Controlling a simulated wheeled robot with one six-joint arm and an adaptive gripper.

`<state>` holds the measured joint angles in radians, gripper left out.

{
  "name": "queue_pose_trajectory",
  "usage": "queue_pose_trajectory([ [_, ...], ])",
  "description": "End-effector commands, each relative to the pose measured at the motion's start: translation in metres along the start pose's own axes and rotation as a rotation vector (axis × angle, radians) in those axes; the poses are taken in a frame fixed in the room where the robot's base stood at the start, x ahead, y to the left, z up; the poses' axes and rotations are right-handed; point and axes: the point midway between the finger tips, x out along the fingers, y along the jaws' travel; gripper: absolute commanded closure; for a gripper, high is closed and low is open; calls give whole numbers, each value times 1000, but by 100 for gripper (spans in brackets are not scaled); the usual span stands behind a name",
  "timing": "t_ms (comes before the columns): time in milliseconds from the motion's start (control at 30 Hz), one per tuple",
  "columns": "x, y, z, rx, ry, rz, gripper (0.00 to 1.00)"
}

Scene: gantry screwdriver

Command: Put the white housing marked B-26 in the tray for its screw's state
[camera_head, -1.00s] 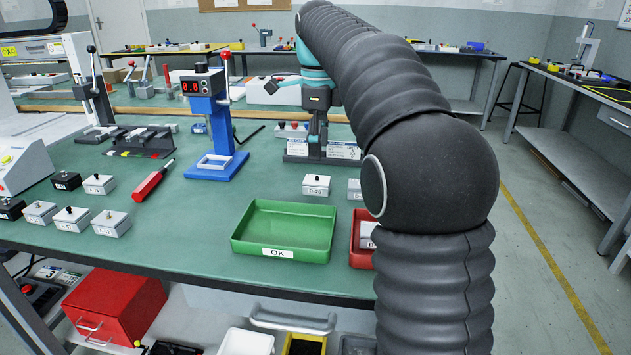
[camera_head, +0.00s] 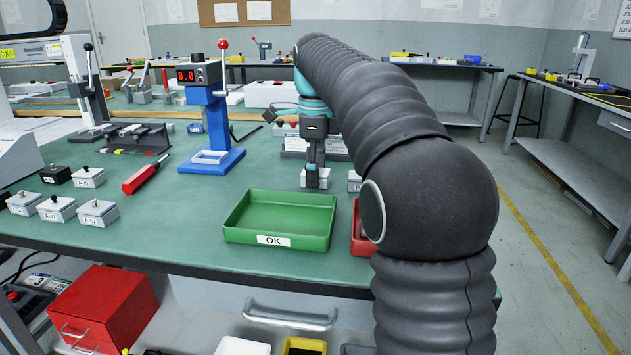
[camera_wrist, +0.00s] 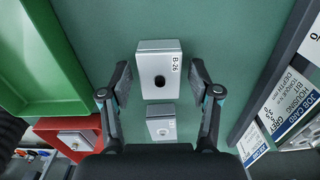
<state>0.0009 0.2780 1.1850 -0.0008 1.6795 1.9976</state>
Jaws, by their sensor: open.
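The white housing marked B-26 (camera_wrist: 146,62) stands on the green bench, with a dark round spot on its top in the wrist view. It also shows in the head view (camera_head: 313,184), partly covered by my gripper. My gripper (camera_head: 316,170) is open and low over it; in the wrist view its fingers (camera_wrist: 160,74) are on either side of the housing. I cannot tell whether they touch it. The green tray marked OK (camera_head: 275,240) is in front. A red tray (camera_head: 358,245) is right of it, mostly hidden by my arm, its label not visible.
Another white housing (camera_wrist: 160,124) stands close to B-26. The wrist view shows a white housing (camera_wrist: 75,139) in the red tray. A blue press (camera_head: 212,160), a red screwdriver (camera_head: 140,178) and several housings (camera_head: 97,214) are at left. Job cards (camera_wrist: 281,100) are nearby.

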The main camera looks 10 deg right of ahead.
Motion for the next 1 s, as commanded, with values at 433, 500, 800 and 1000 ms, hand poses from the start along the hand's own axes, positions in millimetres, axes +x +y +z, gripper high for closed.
queue_pose_trajectory([
  [433,-1,0,0,0,0,-1,100],
  [500,-1,0,0,0,0,-1,100],
  [800,-17,0,0,0,0,-1,100],
  [1000,-28,0,0,0,-1,-1,100],
])
